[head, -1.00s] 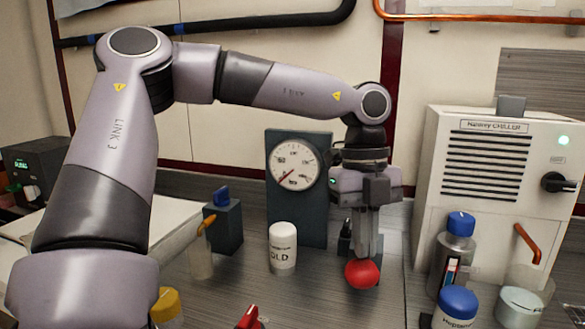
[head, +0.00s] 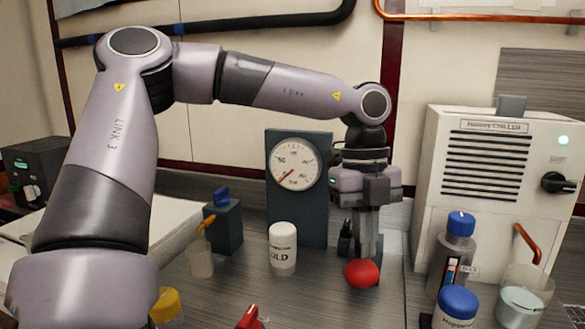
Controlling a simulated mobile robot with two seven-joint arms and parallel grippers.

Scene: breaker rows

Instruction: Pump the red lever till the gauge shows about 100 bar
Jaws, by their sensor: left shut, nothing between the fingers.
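The red lever's round knob (head: 362,273) is low at the bench, right of centre. My left gripper (head: 368,258) points down from above with its fingers shut, at or just over the top of the knob; I cannot tell whether they touch. The lever's arm is mostly hidden behind the fingers, with a dark part of its base beside them. The round gauge (head: 294,163) is on a dark upright panel (head: 312,220). Its red needle points to the lower left, near the low end of the scale; the figures are too small to read. My right gripper is not in view.
A white-capped jar (head: 282,250) stands left of the knob. A dark block with a blue knob (head: 222,222) is farther left. The white chiller (head: 480,180), blue-capped bottles (head: 457,303) and a glass beaker (head: 520,300) are on the right. A red item (head: 250,318) is at the front edge.

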